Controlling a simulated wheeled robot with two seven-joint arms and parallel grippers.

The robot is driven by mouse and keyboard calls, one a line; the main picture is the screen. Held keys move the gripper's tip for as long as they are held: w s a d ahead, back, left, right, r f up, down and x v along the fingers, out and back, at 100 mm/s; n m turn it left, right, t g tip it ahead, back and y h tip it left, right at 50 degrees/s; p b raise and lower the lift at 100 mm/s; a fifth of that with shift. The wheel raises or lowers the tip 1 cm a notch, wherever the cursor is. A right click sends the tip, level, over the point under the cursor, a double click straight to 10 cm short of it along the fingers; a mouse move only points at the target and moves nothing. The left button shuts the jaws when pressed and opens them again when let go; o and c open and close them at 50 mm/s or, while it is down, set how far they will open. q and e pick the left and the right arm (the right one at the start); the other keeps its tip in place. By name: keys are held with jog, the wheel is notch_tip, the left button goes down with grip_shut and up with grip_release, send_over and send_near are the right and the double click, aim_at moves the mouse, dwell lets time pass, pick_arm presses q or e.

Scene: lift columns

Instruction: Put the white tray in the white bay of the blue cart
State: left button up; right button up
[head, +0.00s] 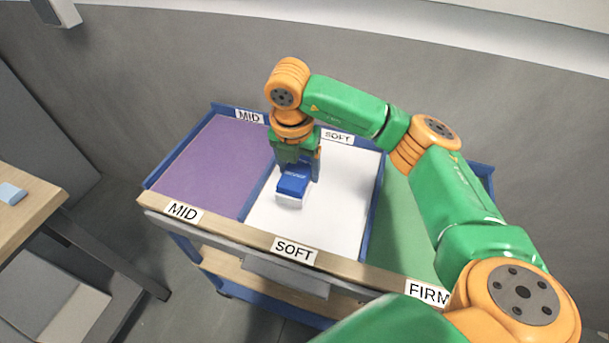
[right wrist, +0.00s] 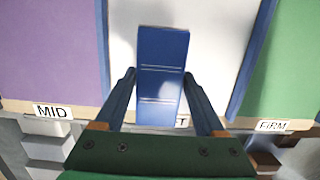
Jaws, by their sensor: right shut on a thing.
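My right gripper (head: 298,172) points down over the white bay (head: 335,215) of the blue cart (head: 366,222). It is shut on a small box (head: 291,186) with a blue top and a white lower part. In the right wrist view the box's blue face (right wrist: 162,60) lies between the two fingers (right wrist: 160,78), with the white bay (right wrist: 213,50) behind it. The box is within the bay's outline, nearer its left divider. I cannot tell whether its underside touches the bay floor. No separate white tray shows. My left gripper is not in view.
The white bay is labelled SOFT. A purple bay (head: 213,165) labelled MID lies left and a green bay (head: 400,225) labelled FIRM lies right, behind blue dividers. A wooden table (head: 30,218) with a light blue item (head: 11,194) stands at far left. A grey wall is behind the cart.

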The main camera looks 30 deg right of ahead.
jog(key=d+f, duration=0.1)
jog(key=w+d+f, duration=0.1)
jog(key=shift+f+p, duration=0.3)
jog(key=shift+p, duration=0.05)
notch_tip(320, 180, down, 2)
jog(key=shift+f+p, duration=0.1)
jog(key=shift+p, duration=0.55)
jog(key=shift+f, duration=0.35)
jog(key=shift+a+f, duration=0.1)
jog(key=shift+f, duration=0.05)
jog(key=o, duration=1)
jog(key=shift+r, duration=0.25)
jog(key=r, duration=0.3)
jog(key=a+r+b, duration=0.1)
jog(key=r, duration=0.3)
jog(key=s+r+b, duration=0.1)
jog(key=r, duration=0.2)
jog(key=shift+a+r, duration=0.15)
jog(key=shift+r, duration=0.75)
jog(key=shift+s, duration=0.1)
